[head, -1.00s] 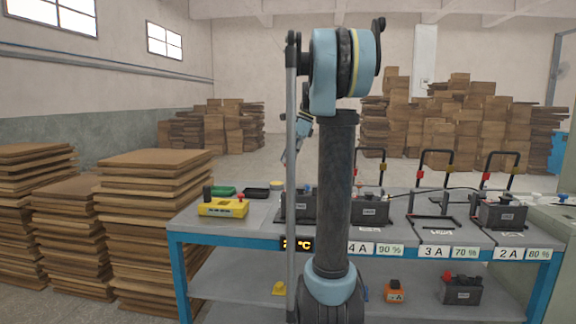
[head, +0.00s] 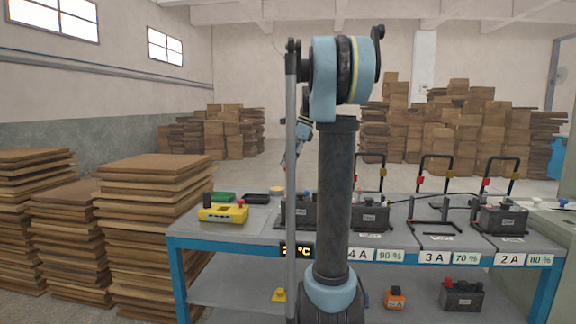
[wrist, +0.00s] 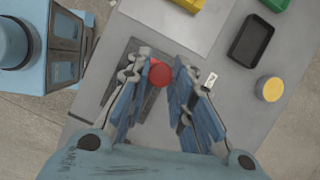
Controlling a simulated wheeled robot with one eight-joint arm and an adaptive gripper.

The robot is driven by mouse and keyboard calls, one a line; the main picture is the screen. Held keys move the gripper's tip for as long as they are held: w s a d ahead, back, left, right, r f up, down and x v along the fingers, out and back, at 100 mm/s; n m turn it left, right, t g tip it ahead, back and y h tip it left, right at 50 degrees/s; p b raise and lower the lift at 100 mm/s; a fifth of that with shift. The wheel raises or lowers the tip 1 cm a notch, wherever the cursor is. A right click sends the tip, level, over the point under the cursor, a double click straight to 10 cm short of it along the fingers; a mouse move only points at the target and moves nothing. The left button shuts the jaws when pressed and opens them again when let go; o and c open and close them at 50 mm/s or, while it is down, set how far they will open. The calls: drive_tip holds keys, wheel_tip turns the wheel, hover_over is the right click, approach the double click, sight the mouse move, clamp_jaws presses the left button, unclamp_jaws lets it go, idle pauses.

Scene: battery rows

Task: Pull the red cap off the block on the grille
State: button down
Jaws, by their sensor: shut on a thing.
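The red cap (wrist: 160,74) sits between the fingertips of my gripper (wrist: 159,69) in the wrist view, and the fingers are closed on it. In the head view a bit of red shows at the tip of my gripper (head: 285,163), above the bench. The cap appears raised well above this block. In the wrist view a dark grey shape (wrist: 112,84) lies under my fingers; I cannot tell the block from the grille there.
A yellow box (head: 223,213) stands left on the bench. More dark blocks (head: 370,216) and upright black handles stand to the right.

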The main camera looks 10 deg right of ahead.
drive_tip(key=shift+r, duration=0.4)
drive_tip(key=shift+r, duration=2.4)
